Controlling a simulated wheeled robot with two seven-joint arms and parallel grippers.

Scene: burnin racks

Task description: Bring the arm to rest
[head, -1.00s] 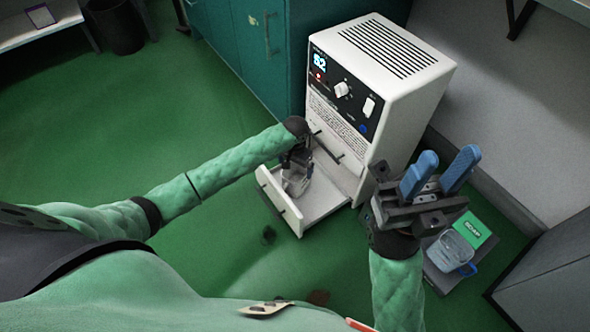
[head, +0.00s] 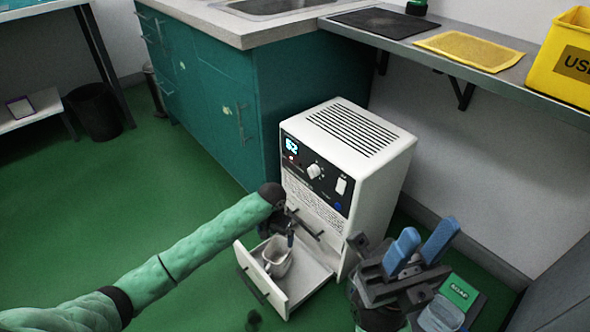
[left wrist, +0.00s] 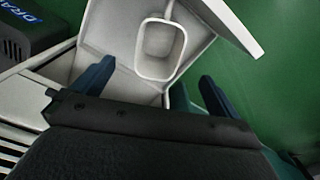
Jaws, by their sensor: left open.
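My left gripper (head: 288,238) is at the open drawer of the white cabinet, just above a pale cup (head: 277,259). In the left wrist view its two fingers (left wrist: 156,78) are spread, with nothing between them, and the cup (left wrist: 160,50) stands in the drawer beyond the fingertips. My right gripper (head: 424,240) is at the lower right of the head view. Its blue fingers are apart and empty, pointing up. The drawer (head: 262,289) is pulled out from the cabinet (head: 375,170), close around the left gripper.
A teal counter (head: 215,85) with a sink stands behind. A grey shelf with a yellow mat (head: 470,51) and yellow bin (head: 571,60) runs along the right wall. A green box (head: 460,291) and a clear container (head: 440,316) lie near my right gripper. Green floor is free at left.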

